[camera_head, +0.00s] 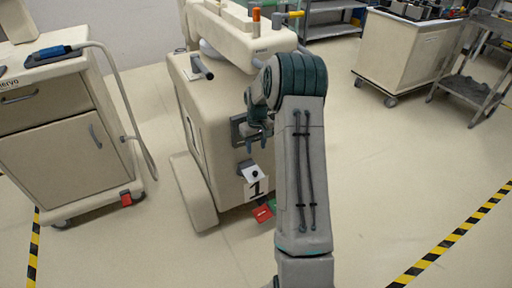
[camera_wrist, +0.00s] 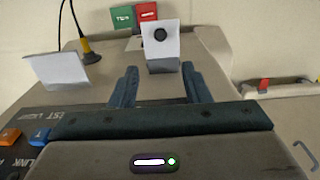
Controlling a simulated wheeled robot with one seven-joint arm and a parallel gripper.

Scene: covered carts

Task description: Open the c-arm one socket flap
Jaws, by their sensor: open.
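The cream c-arm cart (camera_head: 230,90) stands in the middle of the head view, with a big "1" (camera_head: 255,188) on its front. Just above the "1" is a small white flap (camera_head: 255,172) with a black round spot. In the wrist view the white flap (camera_wrist: 173,37) stands out from the cart face above a grey socket part. I cannot tell how far it is open. My gripper (camera_head: 259,145) is just above the flap in the head view. In the wrist view my gripper (camera_wrist: 160,78) is open and empty, with its fingertips pointing towards the flap, apparently apart from it.
Another white plate (camera_wrist: 62,69) and a yellow-collared plug (camera_wrist: 91,56) on a black cable are at left in the wrist view. Red (camera_head: 262,213) and green tags sit low on the cart.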

